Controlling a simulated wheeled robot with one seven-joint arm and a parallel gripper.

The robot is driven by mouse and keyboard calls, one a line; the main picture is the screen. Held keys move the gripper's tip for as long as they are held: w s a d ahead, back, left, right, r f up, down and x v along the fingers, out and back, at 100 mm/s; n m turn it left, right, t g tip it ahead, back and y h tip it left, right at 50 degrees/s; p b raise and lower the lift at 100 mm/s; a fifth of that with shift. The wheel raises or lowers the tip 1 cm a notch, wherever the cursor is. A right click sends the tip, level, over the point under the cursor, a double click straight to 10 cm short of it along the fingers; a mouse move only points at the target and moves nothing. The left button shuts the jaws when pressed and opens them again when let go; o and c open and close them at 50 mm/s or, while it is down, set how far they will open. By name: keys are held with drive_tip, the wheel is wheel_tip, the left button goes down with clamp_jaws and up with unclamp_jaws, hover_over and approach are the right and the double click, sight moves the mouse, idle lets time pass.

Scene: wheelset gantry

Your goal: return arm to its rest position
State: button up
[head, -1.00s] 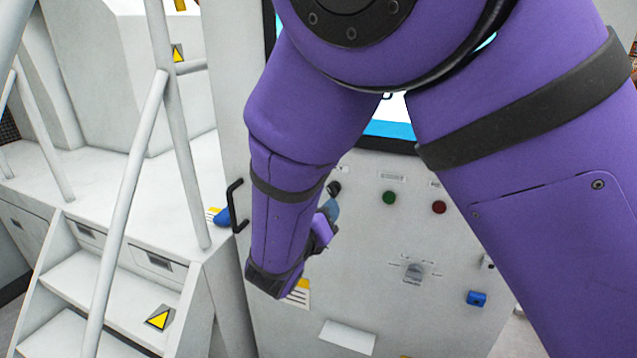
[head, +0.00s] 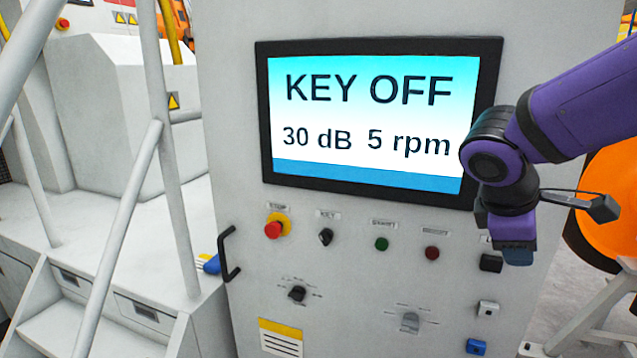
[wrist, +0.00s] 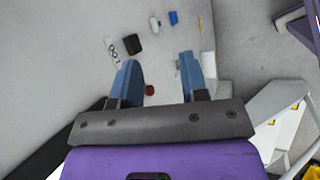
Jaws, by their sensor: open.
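My purple arm comes in from the right in the head view. My gripper (head: 518,252) hangs at the right edge of the control panel, beside the lower right corner of the screen. In the wrist view its two blue fingers (wrist: 160,80) stand apart with nothing between them. The panel face (head: 350,270) is in front of the gripper, with a visible gap in the wrist view. The screen (head: 370,115) reads "KEY OFF", "30 dB" and "5 rpm".
A red stop button (head: 276,225), key switch (head: 325,237), green button (head: 381,244) and red button (head: 432,253) line the panel. A black handle (head: 228,253) juts out at its left edge. Stairs with grey rails (head: 120,230) stand at left. An orange round part (head: 610,205) is behind my arm.

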drive_tip(key=s+r+m+t+y, duration=0.2)
drive_tip(key=s+r+m+y, duration=0.3)
drive_tip(key=s+m, duration=0.6)
drive_tip(key=shift+s+d+m+t+y, duration=0.3)
drive_tip(key=shift+s+d+t+y, duration=0.05)
drive_tip(key=shift+t+y, duration=0.05)
